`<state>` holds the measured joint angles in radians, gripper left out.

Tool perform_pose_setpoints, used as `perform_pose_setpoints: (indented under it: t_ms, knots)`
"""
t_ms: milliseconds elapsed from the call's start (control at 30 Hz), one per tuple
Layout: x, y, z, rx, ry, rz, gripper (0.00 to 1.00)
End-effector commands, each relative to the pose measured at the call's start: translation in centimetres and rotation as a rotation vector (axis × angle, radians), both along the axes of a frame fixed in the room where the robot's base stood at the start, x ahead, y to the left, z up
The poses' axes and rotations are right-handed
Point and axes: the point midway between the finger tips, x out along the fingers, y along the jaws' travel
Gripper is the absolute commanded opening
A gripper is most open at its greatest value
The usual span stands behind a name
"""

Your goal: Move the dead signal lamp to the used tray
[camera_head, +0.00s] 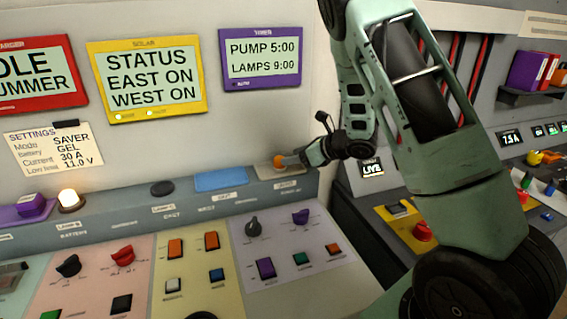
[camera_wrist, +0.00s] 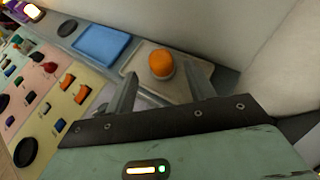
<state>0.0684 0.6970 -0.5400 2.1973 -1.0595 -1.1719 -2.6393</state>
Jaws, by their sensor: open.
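An orange-domed lamp (camera_wrist: 161,63), unlit, stands on the beige tray (camera_wrist: 198,73) at the right end of the ledge. In the head view the lamp (camera_head: 280,161) is partly covered by my gripper (camera_head: 296,158). The beige tray (camera_head: 296,173) has a label too small to read. In the wrist view my fingers are spread apart, with the lamp just beyond and between their tips, and a gap shows on both sides of it. My gripper is open and empty.
An empty blue tray (camera_head: 220,180) lies left of the beige one. Further left are an empty dark round socket (camera_head: 162,188) and a lit lamp (camera_head: 69,200). Knobs and switches cover the sloping panel (camera_head: 310,228) below. The wall rises close behind the ledge.

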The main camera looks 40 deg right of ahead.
Motion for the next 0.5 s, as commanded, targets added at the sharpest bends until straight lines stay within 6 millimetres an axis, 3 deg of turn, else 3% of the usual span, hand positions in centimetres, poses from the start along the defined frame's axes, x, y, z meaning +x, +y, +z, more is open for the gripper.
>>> perform_pose_setpoints:
  t_ms: [200, 500]
  knots:
    - [-3.1, -1.4, 1.8, -0.001, -0.002, -0.003, 0.54]
    - [-4.5, -1.8, 2.6, 0.0, 0.001, 0.0, 0.54]
